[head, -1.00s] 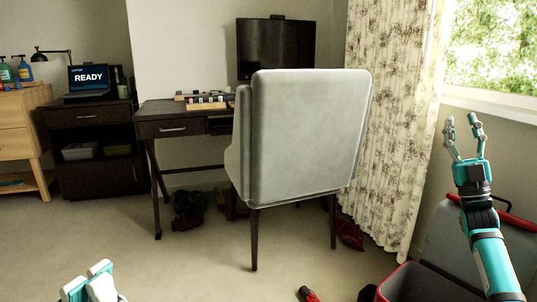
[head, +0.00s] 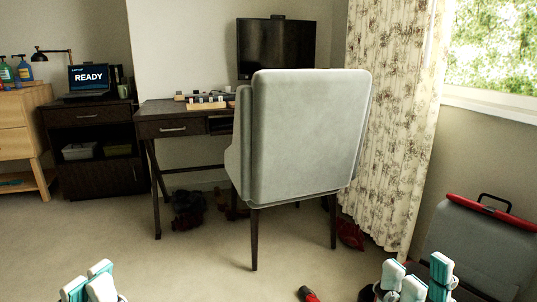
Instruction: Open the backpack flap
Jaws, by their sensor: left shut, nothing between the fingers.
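I cannot make out a backpack or its flap for certain in the head view. An open grey suitcase with red trim (head: 475,243) stands on the floor at the lower right, its lid raised against the wall. My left gripper (head: 90,284) shows at the bottom left edge, shut and empty, away from any object. My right gripper (head: 422,280) is low at the bottom right, in front of the suitcase and hiding part of it. Its fingers are apart, with nothing seen between them. Whether it touches anything cannot be told.
A grey chair (head: 308,135) stands before a dark desk (head: 160,130) with a monitor (head: 275,50). Dark items (head: 188,207) lie under the desk. A red and black object (head: 308,294) lies at the bottom edge, near a dark item (head: 367,294).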

